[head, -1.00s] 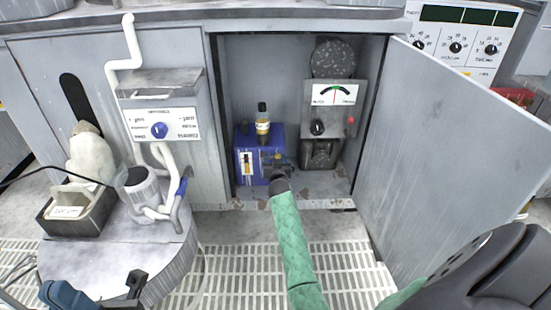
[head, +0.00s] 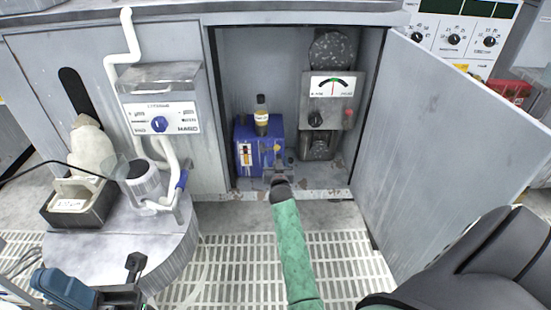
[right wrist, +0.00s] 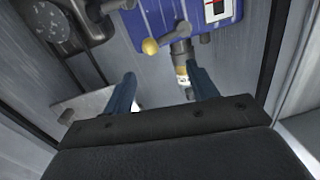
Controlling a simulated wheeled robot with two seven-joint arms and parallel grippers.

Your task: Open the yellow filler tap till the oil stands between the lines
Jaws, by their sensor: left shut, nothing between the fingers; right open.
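My left gripper (head: 135,264) is shut and empty at the lower left, over the round drum.
A dial box (head: 331,85) stands right of the unit inside the cabinet. The open door (head: 450,130) bounds the right side. A jug (head: 140,178), black caddy (head: 72,205) and white pipes occupy the left drum top. Grated floor (head: 250,265) lies in front.

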